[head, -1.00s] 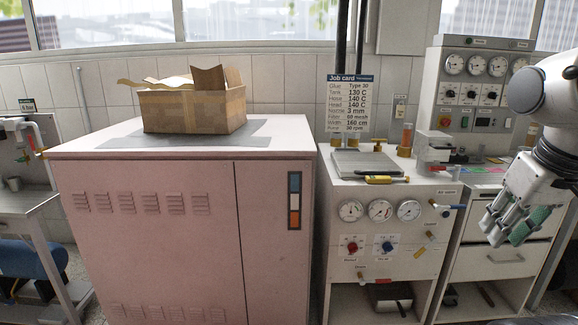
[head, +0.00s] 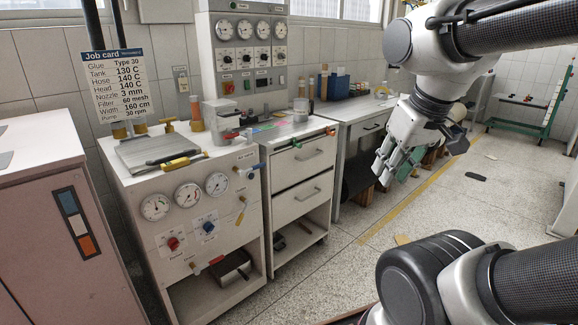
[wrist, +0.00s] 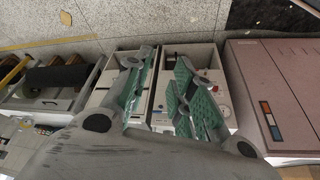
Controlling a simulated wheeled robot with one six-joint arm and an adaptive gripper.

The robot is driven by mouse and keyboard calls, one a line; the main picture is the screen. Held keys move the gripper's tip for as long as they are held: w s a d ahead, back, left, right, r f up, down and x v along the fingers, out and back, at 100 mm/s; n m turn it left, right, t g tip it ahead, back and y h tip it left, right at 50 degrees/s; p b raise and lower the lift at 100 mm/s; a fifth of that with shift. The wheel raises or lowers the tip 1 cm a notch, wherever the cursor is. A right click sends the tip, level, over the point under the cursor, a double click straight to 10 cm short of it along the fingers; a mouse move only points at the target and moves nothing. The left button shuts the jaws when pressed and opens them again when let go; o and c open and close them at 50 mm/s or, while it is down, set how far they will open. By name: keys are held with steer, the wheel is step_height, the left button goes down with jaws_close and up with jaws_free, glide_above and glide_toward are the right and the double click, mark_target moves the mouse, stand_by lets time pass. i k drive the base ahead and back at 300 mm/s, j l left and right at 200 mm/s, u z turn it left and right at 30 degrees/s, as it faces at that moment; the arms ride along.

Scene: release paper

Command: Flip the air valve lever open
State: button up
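The air valve (head: 245,173) is on the front of the white glue unit (head: 150,200), near its upper right corner, under a small "Air valve" label. My gripper (head: 390,173) is in the air to the right of the unit, well apart from the lever and touching nothing. In the wrist view my gripper (wrist: 164,62) has its green-padded fingers spread, with nothing between them. The unit lies beyond the fingers there, and I cannot make out the lever.
A white drawer cabinet (head: 300,165) stands right of the glue unit. A pink cabinet (head: 40,200) stands at the left. Pressure gauges (head: 187,195) and red and blue knobs are on the unit's front.

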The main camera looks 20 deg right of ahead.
mark_target(240, 172)
steer(key=i+j, duration=0.2)
steer(key=i, duration=0.2)
steer(key=i+j, duration=0.2)
steer(key=i, duration=0.25)
steer(key=i+j+u, duration=0.1)
steer(key=i, duration=0.3)
steer(key=j, duration=0.1)
